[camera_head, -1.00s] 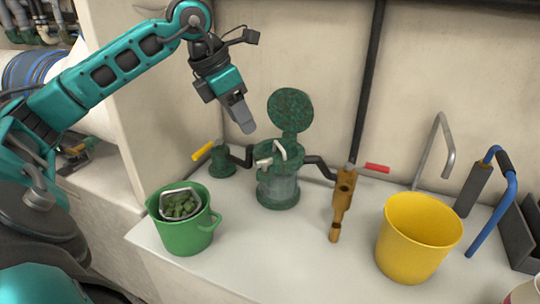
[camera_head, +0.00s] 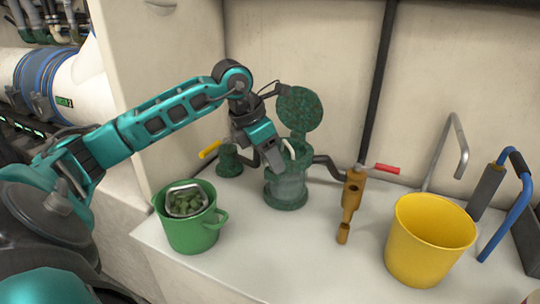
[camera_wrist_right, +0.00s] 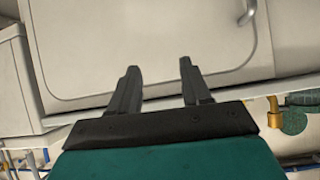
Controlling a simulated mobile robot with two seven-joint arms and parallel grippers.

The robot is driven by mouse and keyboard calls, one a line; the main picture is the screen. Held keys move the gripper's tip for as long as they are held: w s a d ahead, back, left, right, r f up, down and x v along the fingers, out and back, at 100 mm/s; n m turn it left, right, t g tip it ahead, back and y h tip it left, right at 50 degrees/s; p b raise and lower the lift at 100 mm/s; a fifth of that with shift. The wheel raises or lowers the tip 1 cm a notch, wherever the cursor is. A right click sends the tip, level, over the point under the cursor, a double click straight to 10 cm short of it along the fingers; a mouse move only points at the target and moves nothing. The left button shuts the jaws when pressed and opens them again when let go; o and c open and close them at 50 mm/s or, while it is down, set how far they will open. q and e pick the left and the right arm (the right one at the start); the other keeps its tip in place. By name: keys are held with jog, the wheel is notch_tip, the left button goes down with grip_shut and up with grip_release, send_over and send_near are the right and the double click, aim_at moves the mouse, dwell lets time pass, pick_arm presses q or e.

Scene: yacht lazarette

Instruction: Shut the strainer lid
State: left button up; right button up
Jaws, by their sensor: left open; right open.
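The strainer (camera_head: 286,188) is a green, weathered cylinder with a clear-looking body, standing on the white counter. Its round green lid (camera_head: 299,109) stands upright, hinged open at the back. A pale handle (camera_head: 288,149) shows at the strainer's top. My left gripper (camera_head: 277,164) is at the strainer's upper left, in front of its rim and below the lid; its fingers overlap the rim in the picture, and I cannot tell if they touch. It is open. My right gripper (camera_wrist_right: 160,80) shows in the right wrist view, open and empty, facing a pale panel.
A green bucket (camera_head: 190,230) holding a basket of green matter (camera_head: 185,203) stands front left. A yellow-handled valve (camera_head: 210,149) is left of the strainer. A bronze valve (camera_head: 352,195) with red handle (camera_head: 387,169), a yellow bucket (camera_head: 425,245) and a blue-handled pump (camera_head: 512,200) stand right.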

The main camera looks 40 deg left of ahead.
pick_arm(q)
jog(key=shift+c, duration=0.5)
grip_shut()
jog(key=shift+r, duration=0.1)
jog(key=shift+o, duration=0.5)
grip_release()
jog(key=p+v, duration=0.2)
jog(key=v, duration=1.1)
